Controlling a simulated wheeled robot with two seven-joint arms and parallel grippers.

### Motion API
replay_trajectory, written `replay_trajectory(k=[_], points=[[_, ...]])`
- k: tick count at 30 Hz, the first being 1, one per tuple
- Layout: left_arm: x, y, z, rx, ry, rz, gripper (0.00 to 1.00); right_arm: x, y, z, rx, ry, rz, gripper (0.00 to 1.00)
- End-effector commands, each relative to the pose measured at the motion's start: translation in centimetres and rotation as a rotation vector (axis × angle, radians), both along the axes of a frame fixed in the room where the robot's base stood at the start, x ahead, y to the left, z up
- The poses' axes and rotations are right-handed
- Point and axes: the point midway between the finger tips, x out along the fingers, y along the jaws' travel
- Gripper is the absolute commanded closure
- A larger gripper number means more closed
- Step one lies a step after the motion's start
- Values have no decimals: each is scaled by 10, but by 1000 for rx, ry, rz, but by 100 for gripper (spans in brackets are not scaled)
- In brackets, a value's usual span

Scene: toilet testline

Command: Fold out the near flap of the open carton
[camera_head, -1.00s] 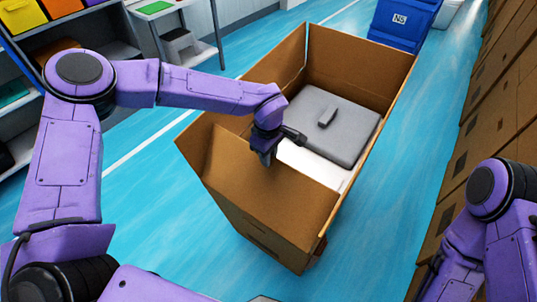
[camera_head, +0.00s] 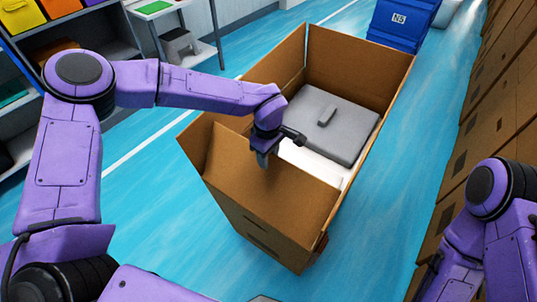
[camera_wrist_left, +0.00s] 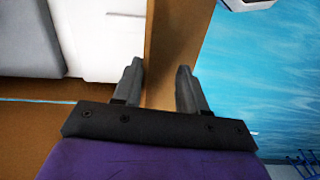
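The open carton (camera_head: 358,78) stands on the floor in the middle of the head view. Its near flap (camera_head: 270,185) is a brown panel at the near end, sloping up towards my left gripper. My left gripper (camera_head: 264,158) points down at this panel's upper edge. In the left wrist view the left gripper (camera_wrist_left: 158,72) has its fingers apart, with a strip of brown cardboard (camera_wrist_left: 170,50) showing between them. I cannot tell whether either finger touches it. Of my right arm, only purple links show clearly at the lower right; its fingers cannot be made out.
Inside the carton lie a grey lidded piece (camera_head: 332,122) and a white part (camera_head: 312,160). A blue bin (camera_head: 400,20) stands behind. Stacked cartons (camera_head: 490,130) line the right side, shelves (camera_head: 100,45) the left. Blue floor is free around the carton.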

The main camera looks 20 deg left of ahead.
Motion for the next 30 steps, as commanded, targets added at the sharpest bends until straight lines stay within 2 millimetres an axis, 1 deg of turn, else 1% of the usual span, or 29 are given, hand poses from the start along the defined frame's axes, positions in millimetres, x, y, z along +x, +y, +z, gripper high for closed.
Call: replay_trajectory(k=[1,3,12,17,30], points=[[-5,0,-5,4,16,-2,67,0,0,-1,0,0,0,57],[-4,0,-3,4,16,-2,67,0,0,2,0,0,0,57],[9,-5,19,5,15,-2,67,0,0,26,0,0,0,57],[17,-8,30,5,14,-3,67,0,0,37,0,0,0,57],[41,-16,64,1,3,0,67,0,0,66,0,0,0,57]])
